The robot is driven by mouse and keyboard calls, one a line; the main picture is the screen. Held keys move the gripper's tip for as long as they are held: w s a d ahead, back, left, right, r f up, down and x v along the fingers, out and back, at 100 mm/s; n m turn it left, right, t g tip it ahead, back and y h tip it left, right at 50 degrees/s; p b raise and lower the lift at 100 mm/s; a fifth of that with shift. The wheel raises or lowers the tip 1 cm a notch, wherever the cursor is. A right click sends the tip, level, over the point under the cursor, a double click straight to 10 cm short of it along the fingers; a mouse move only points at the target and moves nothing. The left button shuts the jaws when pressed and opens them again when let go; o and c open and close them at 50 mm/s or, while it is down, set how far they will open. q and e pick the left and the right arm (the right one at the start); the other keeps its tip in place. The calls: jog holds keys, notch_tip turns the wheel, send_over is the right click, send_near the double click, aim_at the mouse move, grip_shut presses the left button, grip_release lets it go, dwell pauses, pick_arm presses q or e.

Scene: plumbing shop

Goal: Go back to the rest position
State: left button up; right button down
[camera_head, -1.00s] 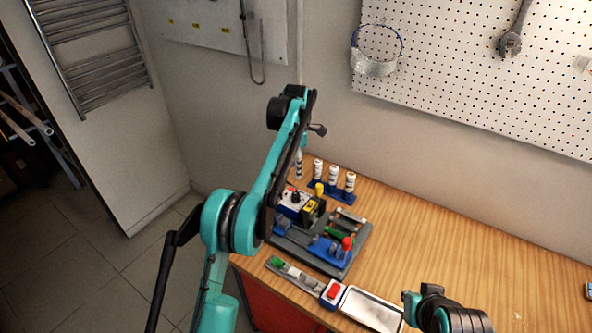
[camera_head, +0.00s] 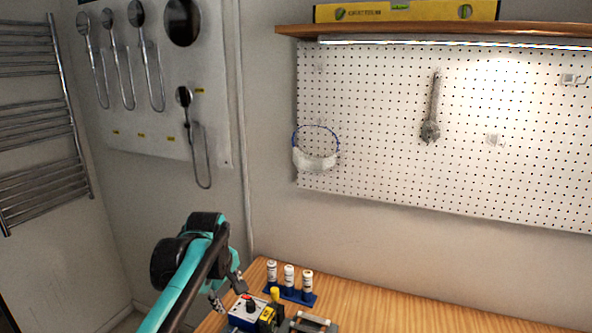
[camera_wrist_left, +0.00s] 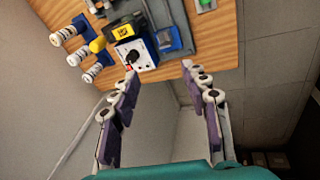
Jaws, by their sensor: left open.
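My left arm, teal and black, comes in from the bottom left of the head view. Its gripper (camera_head: 228,291) hangs at the bench's left end, beside a blue and white box with a red and black knob (camera_head: 248,305). In the left wrist view the gripper (camera_wrist_left: 161,78) has its two purple-padded fingers spread wide, with nothing between them. That box (camera_wrist_left: 137,55) lies just beyond the fingertips, and I see no contact. My right gripper shows in neither view.
The wooden bench (camera_head: 385,312) carries several white bottles in a blue rack (camera_head: 291,294), a yellow and black block (camera_head: 268,318) and a grey tray partly cut off. A pegboard (camera_head: 380,150) and a shower display panel (camera_head: 160,130) are on the walls. The bench's right side looks clear.

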pick_arm(q)
jog(key=s+f+m+t+b, duration=0.2)
jog(key=s+f+m, duration=0.4)
jog(key=s, duration=0.5)
jog(key=s+a+f+m+t+b, duration=0.1)
jog(key=s+f+m+b, duration=0.1)
jog(key=s+f+m, duration=0.3)
jog(key=s+f, duration=0.4)
jog(key=s, duration=0.2)
jog(key=shift+s+m+t, duration=0.4)
